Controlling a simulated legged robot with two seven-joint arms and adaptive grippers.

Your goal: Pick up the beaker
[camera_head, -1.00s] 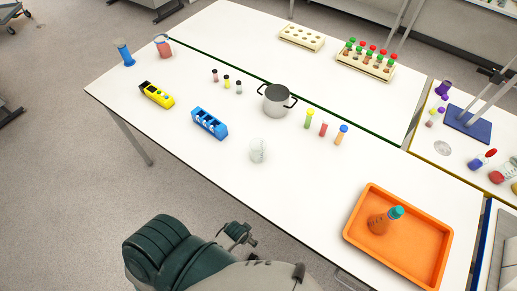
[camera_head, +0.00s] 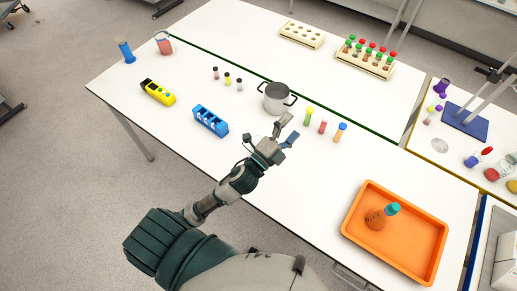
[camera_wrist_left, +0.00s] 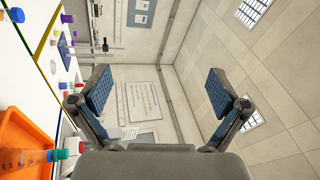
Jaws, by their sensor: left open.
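A small clear glass beaker stood on the white table just in front of the metal pot; now my left arm and gripper cover that spot in the head view and I cannot see it. My left gripper (camera_head: 287,131) is over the middle of the table near the pot, its fingers apart. The left wrist view shows both fingers spread with nothing between them (camera_wrist_left: 157,92), facing the wall and ceiling. Another beaker-like vessel with red liquid (camera_head: 163,46) stands at the far left of the table. My right gripper is not in view.
The metal pot (camera_head: 276,98) is close beyond my left gripper. Small colored vials (camera_head: 322,126) stand to its right, a blue rack (camera_head: 210,121) to its left. An orange tray (camera_head: 432,269) with a teal-capped bottle (camera_head: 380,218) lies at the right. The table's front-right middle is clear.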

